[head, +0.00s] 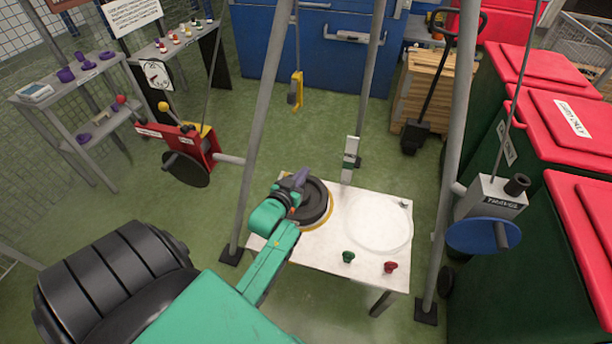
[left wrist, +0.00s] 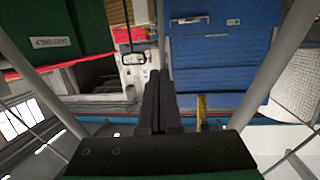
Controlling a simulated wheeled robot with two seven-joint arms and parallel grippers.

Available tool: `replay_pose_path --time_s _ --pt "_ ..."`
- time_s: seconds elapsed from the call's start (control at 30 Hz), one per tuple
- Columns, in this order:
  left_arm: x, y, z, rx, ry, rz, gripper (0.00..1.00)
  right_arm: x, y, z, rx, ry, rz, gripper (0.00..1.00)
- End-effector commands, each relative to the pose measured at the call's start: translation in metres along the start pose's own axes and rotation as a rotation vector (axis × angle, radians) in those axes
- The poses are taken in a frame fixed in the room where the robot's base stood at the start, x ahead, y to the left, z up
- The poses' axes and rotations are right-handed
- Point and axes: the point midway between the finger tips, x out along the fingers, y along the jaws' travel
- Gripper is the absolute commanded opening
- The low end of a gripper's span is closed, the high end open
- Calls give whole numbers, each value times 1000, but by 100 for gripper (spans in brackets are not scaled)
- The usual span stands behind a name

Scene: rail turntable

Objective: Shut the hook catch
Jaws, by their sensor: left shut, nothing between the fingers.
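A yellow hook (head: 296,90) hangs on a line between the grey poles, in front of the blue container; I cannot tell whether its catch is open or shut. A yellow piece, probably the same hook, shows in the left wrist view (left wrist: 201,108), right of the fingers. My left gripper (head: 299,178) is over the dark round disc (head: 314,203) on the white table (head: 330,262), well apart from the hook. Its dark fingers (left wrist: 155,100) are together with nothing between them. My right gripper is not in view.
Grey poles stand around the table. A red winch (head: 190,150) is on the left pole, and a grey box with a blue disc (head: 484,234) is on the right one. Green bins with red lids (head: 560,120) line the right. Green and red knobs (head: 390,267) sit on the table front.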

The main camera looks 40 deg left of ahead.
Motion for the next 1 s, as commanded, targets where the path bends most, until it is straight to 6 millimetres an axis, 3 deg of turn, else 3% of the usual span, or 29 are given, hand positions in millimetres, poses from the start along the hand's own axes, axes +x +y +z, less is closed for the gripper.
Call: replay_pose_path --time_s 0.5,0.7,1.0 --pt "-9 24 96 23 -204 57 0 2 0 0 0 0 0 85" --pt "-11 27 108 27 -232 64 0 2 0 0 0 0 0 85" --pt "-11 27 108 27 -233 64 0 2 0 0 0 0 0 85"
